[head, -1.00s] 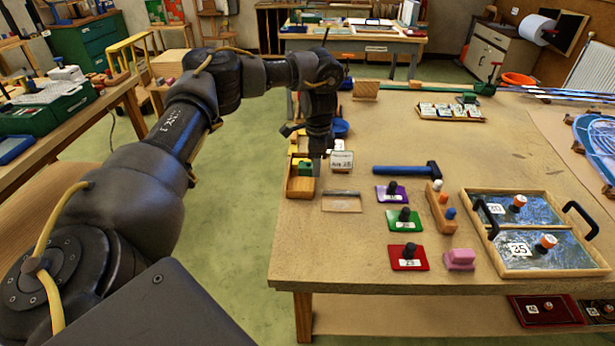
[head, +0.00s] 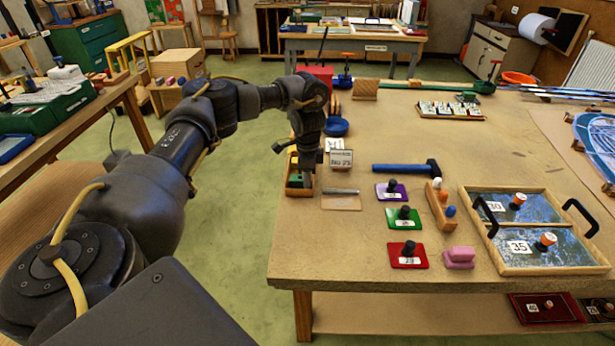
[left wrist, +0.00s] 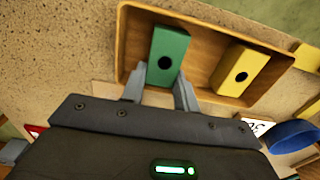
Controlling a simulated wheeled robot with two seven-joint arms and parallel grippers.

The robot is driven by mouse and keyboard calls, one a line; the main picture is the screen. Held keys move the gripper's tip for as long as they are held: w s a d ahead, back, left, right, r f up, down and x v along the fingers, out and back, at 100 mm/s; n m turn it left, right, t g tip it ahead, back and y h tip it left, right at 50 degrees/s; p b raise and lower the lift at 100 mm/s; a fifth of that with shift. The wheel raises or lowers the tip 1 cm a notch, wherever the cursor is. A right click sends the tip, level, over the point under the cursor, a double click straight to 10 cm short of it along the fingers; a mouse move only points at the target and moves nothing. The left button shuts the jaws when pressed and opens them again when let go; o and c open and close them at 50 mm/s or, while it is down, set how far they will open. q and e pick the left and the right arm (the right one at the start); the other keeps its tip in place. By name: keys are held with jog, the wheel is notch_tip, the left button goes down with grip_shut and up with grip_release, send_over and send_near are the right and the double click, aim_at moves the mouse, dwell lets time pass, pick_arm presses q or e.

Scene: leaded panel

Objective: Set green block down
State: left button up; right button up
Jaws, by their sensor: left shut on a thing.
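My left gripper (head: 306,177) is at the wooden tray (head: 299,193) on the left edge of the table, pointing down. In the left wrist view its two fingers (left wrist: 162,84) are on either side of the end of the green block (left wrist: 169,48), and it is shut on the block. The green block is within the tray's outline; whether it touches the floor cannot be told. A yellow block (left wrist: 238,72) lies beside it in the tray, a gap apart. In the head view the green block (head: 295,181) is partly hidden by the gripper. My right gripper is not in view.
Right of the tray are a small card sign (head: 341,159) and a flat tan piece (head: 341,203). A blue bowl (head: 336,127) stands behind. A blue hammer (head: 405,168), colored plates with knobs and a framed glass panel (head: 535,262) lie farther right.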

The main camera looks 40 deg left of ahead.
pick_arm(q)
jog(key=o, duration=1.1)
jog(key=shift+f, duration=0.15)
jog(key=shift+c, duration=0.2)
notch_tip(320, 180, up, 12)
jog(key=p, duration=0.1)
jog(key=shift+r, duration=0.2)
